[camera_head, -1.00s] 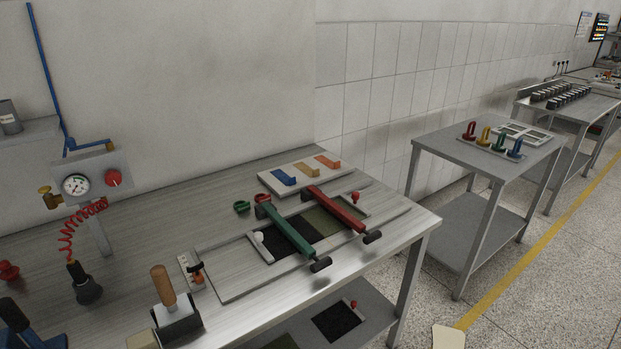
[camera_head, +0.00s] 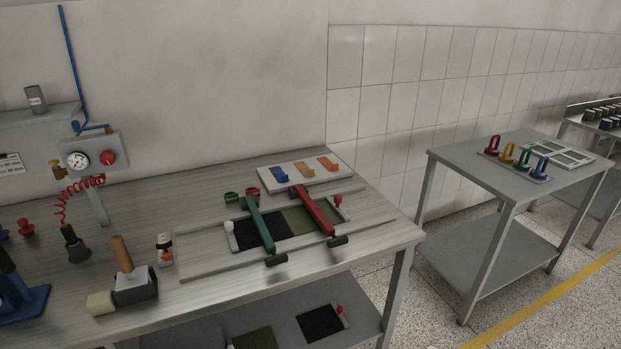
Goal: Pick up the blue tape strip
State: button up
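The blue tape strip (camera_head: 279,174) lies at the left end of a pale tray (camera_head: 265,184) at the back of the workbench. It has a raised, bent end. A tan strip and an orange strip lie to its right on the same tray. My gripper is not in this view.
A fixture (camera_head: 190,262) with a green-handled bar (camera_head: 259,224) and a red bar (camera_head: 314,212) stands in front of the tray. A wooden-handled tool (camera_head: 122,255) and an air gauge (camera_head: 78,160) are to the left. A second table (camera_head: 470,160) stands right, with floor between.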

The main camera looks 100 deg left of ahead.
aim_at(279, 171)
jog(key=z, duration=0.1)
jog(key=i, duration=0.65)
jog(key=u, duration=3.3)
jog(key=i, duration=0.15)
jog(key=u, duration=0.6)
